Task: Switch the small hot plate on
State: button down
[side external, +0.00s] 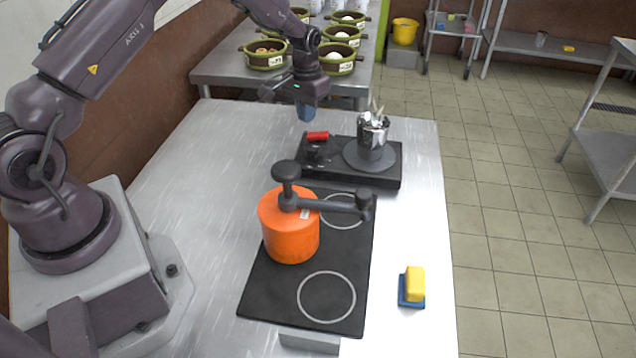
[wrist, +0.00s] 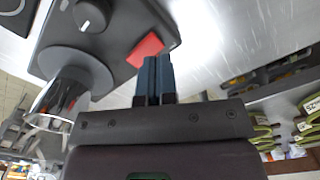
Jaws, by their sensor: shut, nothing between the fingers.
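The small hot plate (side external: 388,178) is a black box with a round grey burner disc, and it stands toward the far side of the metal table. A dark knob with a white mark (wrist: 91,16) and a red piece (wrist: 146,49) are on its left part. In the side view the red piece (side external: 318,136) lies just behind the knob (side external: 313,151). My gripper (side external: 306,113) is above the table at the plate's far left corner. Its blue fingers (wrist: 155,75) are shut and empty, close to the red piece in the wrist view. I cannot tell whether they touch it.
A steel container of utensils (side external: 373,131) stands on the burner disc. Nearer is a black two-ring hob (side external: 268,296) with an orange pot (side external: 290,232) and a dark crank-like bar. A yellow block (side external: 415,281) sits on a blue base at right. The table's left is clear.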

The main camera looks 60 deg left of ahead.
jog(key=shift+r, duration=2.25)
jog(key=s+d+r+m+t, duration=0.1)
jog(key=s+d+r+t, duration=0.1)
jog(key=s+d+r, duration=0.3)
jog(key=s+d+r+m+t, duration=0.1)
jog(key=s+d+r, duration=0.4)
jog(key=s+r, duration=0.4)
jog(key=s+d+r+m+t, duration=0.1)
jog(key=s+d+r, duration=0.5)
jog(key=s, duration=0.8)
notch_tip(320, 180, up, 2)
jog(key=shift+s+r+t, duration=0.1)
jog(key=shift+s+t, duration=0.1)
jog(key=shift+t, duration=0.6)
